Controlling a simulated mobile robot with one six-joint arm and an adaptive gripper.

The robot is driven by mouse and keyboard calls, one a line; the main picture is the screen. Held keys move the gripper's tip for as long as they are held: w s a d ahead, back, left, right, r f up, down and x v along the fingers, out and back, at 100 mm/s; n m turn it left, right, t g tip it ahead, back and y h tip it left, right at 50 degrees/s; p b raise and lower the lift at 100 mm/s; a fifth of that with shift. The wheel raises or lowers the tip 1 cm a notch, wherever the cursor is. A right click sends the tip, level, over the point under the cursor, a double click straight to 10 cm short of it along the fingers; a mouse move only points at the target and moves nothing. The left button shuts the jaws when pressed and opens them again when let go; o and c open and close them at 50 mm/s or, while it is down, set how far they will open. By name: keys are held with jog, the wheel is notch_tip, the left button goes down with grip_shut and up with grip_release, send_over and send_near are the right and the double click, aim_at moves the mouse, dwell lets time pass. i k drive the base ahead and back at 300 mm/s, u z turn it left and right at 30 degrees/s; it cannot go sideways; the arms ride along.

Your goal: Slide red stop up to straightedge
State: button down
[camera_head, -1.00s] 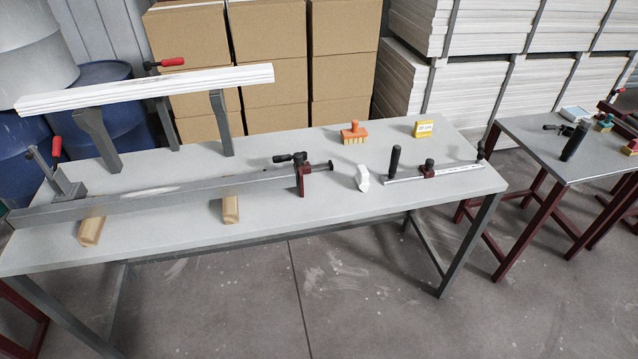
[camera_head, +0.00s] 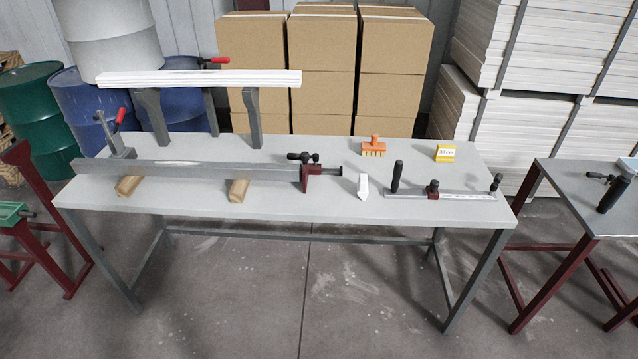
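A dark red stop (camera_head: 313,179) with black knobs stands at the right end of a long grey metal bar (camera_head: 200,171) on the light grey table (camera_head: 330,207). A second, smaller dark red piece with a black knob (camera_head: 433,187) sits on a thin ruler-like strip (camera_head: 465,196) at the table's right. A black upright handle (camera_head: 397,174) stands at that strip's left end. I cannot tell for certain which straight piece is the straightedge. My gripper is not in view.
Wooden blocks (camera_head: 238,190) lie under the bar. A white wedge-like piece (camera_head: 363,187) stands between bar and strip. White boards (camera_head: 200,79) rest on grey supports at the back left. Floor before the table is clear.

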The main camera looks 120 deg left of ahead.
aim_at(311, 166)
jog(key=i, duration=0.4)
jog(key=u, duration=0.5)
jog(key=k, duration=0.15)
jog(key=u, duration=2.65)
jog(key=i, duration=0.3)
jog(key=u, duration=0.05)
